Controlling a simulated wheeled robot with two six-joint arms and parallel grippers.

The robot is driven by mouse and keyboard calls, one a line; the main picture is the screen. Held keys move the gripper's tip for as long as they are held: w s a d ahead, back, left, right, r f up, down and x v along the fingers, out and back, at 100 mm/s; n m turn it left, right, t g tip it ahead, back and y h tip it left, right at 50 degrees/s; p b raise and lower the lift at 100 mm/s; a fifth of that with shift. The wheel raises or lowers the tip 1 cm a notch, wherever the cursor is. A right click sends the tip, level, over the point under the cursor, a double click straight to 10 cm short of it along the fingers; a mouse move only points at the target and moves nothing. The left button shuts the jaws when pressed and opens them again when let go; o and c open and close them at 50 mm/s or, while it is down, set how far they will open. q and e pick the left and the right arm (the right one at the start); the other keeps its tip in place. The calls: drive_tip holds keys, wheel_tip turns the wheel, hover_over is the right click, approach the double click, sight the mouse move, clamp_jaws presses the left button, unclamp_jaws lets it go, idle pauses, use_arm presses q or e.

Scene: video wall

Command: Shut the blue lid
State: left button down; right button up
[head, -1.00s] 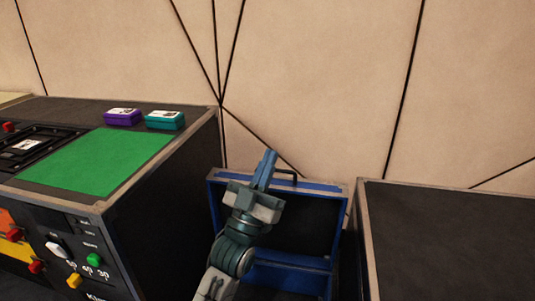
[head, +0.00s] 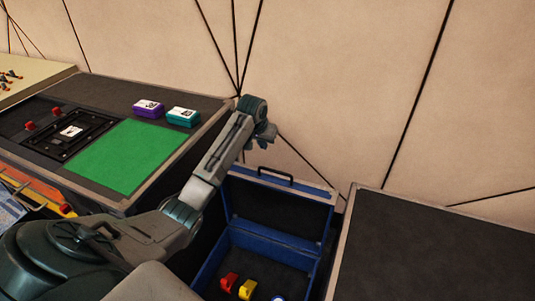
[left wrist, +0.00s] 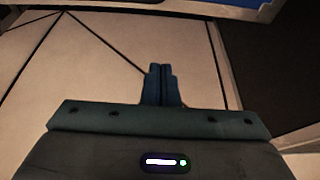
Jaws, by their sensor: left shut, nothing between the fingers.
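The blue lid (head: 281,208) belongs to a blue case (head: 270,240) standing low between two dark cabinets. The lid stands up, open, at the back of the case, with a dark inner face and a black handle (head: 275,175) on its upper edge. A blue strip shows at that view's top right. My right gripper is not in view.
Red (head: 228,282) and yellow (head: 247,289) items lie inside the case. The left cabinet (head: 180,178) carries a green mat (head: 126,155), a purple box (head: 148,109) and a teal box (head: 183,117). The right cabinet (head: 440,240) has a bare dark top. A panelled wall is behind.

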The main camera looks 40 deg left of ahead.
use_arm(q)
drive_tip(key=b+x, duration=0.2)
drive_tip(key=x, duration=0.8)
drive_tip(key=shift+s+d+f+p, duration=0.1)
drive_tip(key=shift+s+d+p, duration=0.1)
drive_tip(key=shift+s, duration=0.5)
drive_tip(key=shift+s+d+r+p, duration=0.1)
drive_tip(key=shift+s+p, duration=0.1)
drive_tip(key=shift+s, duration=0.45)
drive_tip(key=shift+s+d+f+p, duration=0.1)
drive_tip(key=shift+s+d+p, duration=0.1)
drive_tip(key=shift+s, duration=0.5)
